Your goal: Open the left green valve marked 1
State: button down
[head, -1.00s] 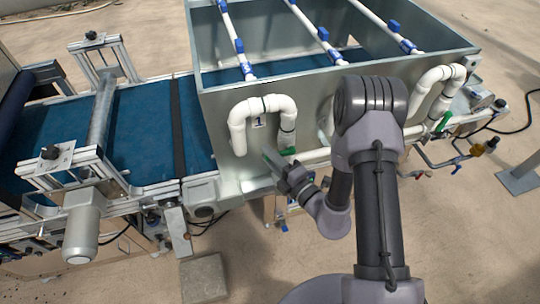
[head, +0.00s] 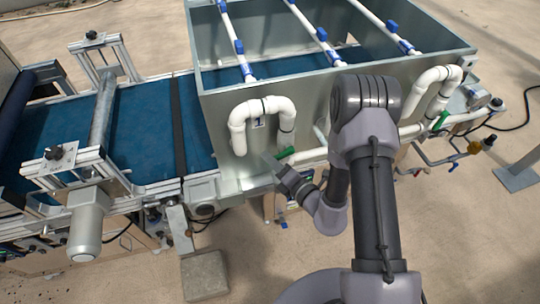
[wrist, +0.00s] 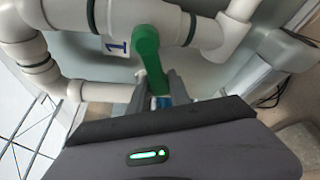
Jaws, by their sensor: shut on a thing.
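The left green valve handle (head: 285,153) sits on the white pipe below the label marked 1 (head: 258,122). In the wrist view the green handle (wrist: 148,55) runs from the white pipe down to between my fingers, beside the blue 1 label (wrist: 117,46). My gripper (head: 278,166) is at the handle, and in the wrist view its fingertips (wrist: 160,85) are on both sides of the handle's end. It is shut on the handle. The handle's tip is partly hidden by the fingers.
White looped pipe (head: 237,125) stands on the front of the grey metal tank (head: 215,110). A second green valve (head: 440,120) is at the right. A blue conveyor belt (head: 140,130) lies to the left. The floor in front is open.

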jog(key=n, duration=0.1)
jog(key=d+f+n+h, duration=0.1)
jog(key=shift+w+f+n, duration=0.15)
jog(key=shift+w+n, duration=0.05)
jog(key=shift+n, duration=0.1)
jog(key=shift+w+d+f+n+h, duration=0.15)
jog(key=shift+d+f+n+h, duration=0.3)
jog(key=shift+n+h, duration=0.35)
jog(key=shift+g, duration=0.3)
jog(key=c, duration=1.2)
grip_release()
jog(key=shift+f, duration=0.1)
